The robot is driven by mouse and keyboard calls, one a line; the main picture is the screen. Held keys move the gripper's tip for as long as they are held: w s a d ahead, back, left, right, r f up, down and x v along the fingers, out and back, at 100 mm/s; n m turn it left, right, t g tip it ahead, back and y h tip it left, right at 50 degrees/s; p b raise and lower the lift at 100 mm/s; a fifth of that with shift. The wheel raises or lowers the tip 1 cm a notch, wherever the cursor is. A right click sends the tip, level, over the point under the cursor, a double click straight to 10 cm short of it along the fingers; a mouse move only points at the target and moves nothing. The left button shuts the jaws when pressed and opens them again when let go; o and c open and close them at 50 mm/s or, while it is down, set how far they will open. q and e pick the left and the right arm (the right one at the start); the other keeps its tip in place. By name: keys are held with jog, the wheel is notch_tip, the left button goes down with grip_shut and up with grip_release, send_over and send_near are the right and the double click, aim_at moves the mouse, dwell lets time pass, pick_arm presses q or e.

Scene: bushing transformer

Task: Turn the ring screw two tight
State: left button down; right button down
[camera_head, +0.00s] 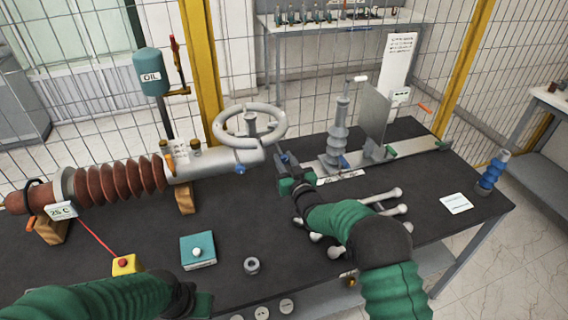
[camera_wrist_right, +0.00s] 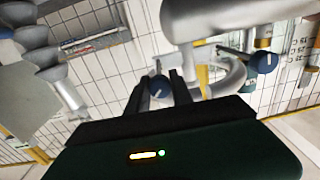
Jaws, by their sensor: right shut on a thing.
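The grey pipe fitting with a large ring (camera_head: 250,125) lies at the end of the brown ribbed bushing (camera_head: 120,180). One blue-headed screw (camera_head: 240,168) shows on the fitting's near side, apart from my grippers. My right gripper (camera_head: 281,157) is at the fitting's right end. In the right wrist view, its fingers (camera_wrist_right: 163,88) are shut on a blue screw (camera_wrist_right: 159,88) with a pale slot mark. Another blue screw (camera_wrist_right: 263,60) shows to the right there. How far either is screwed in cannot be told. My left gripper (camera_head: 203,304) is low at the bottom edge, mostly hidden, its jaws unclear.
A grey ribbed insulator (camera_head: 337,135) and plate (camera_head: 374,118) stand right of the fitting. Grey rods (camera_head: 380,197) lie under my right arm. A teal box (camera_head: 198,251), yellow button box (camera_head: 127,265) and metal nut (camera_head: 252,265) sit in front.

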jog(key=m+b, duration=0.3)
jog(key=shift+w+d+m, duration=0.1)
jog(key=shift+d+m, duration=0.05)
jog(key=shift+m, duration=0.15)
jog(key=m+b, duration=0.3)
jog(key=m, duration=0.1)
jog(key=shift+r+m+b, duration=0.1)
jog(key=shift+m+b, duration=0.3)
jog(key=m+b, duration=0.3)
jog(key=m, duration=0.1)
jog(key=shift+m+t, duration=0.3)
jog(key=m+b, duration=0.3)
jog(key=shift+m+h, duration=0.4)
jog(key=m+b, duration=0.2)
jog(key=m, duration=0.1)
jog(key=shift+m+b, duration=0.3)
jog(key=shift+m, duration=0.1)
jog(key=m+b, duration=0.2)
jog(key=m, duration=0.1)
jog(key=m+b, duration=0.1)
jog(key=shift+f+m+b, duration=0.25)
jog(key=shift+m+b, duration=0.05)
jog(key=m+b, duration=0.3)
jog(key=m, duration=0.2)
jog(key=shift+b, duration=0.4)
jog(key=shift+m+b, duration=0.75)
jog(key=shift+m, duration=0.55)
jog(key=shift+r, duration=0.1)
